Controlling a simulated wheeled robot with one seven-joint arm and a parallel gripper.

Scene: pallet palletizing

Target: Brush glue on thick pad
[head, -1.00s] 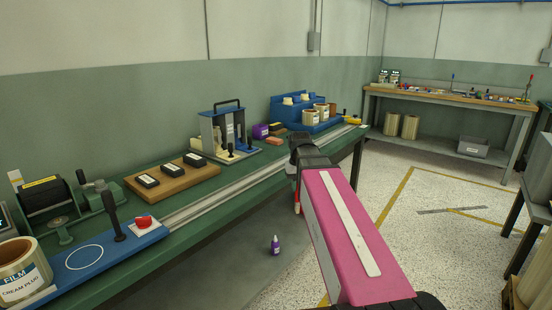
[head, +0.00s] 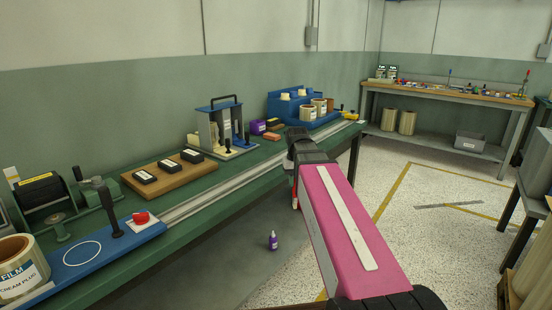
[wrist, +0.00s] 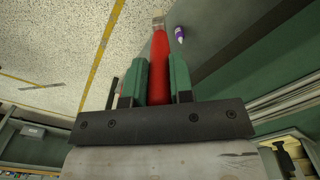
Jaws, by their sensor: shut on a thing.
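My gripper (wrist: 159,68) is shut on a red-handled brush (wrist: 159,50), its green fingers on either side of the handle. The brush's pale tip points away from the gripper. In the head view my arm hides most of the gripper, beside the green bench's front edge. Three black pads with white labels (head: 168,166) lie on a wooden board (head: 190,177) on the bench, left of and apart from the gripper. I cannot tell which pad is the thick one. A purple bottle with a pale tip (head: 273,241) stands on the floor below; it also shows in the wrist view (wrist: 180,35).
The green bench (head: 190,222) carries a rail, a blue-and-grey press (head: 222,130), a blue rack (head: 290,108), a red knob (head: 140,217) and a film roll (head: 22,270). A second workbench (head: 450,93) stands at the back right. The floor between is largely clear.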

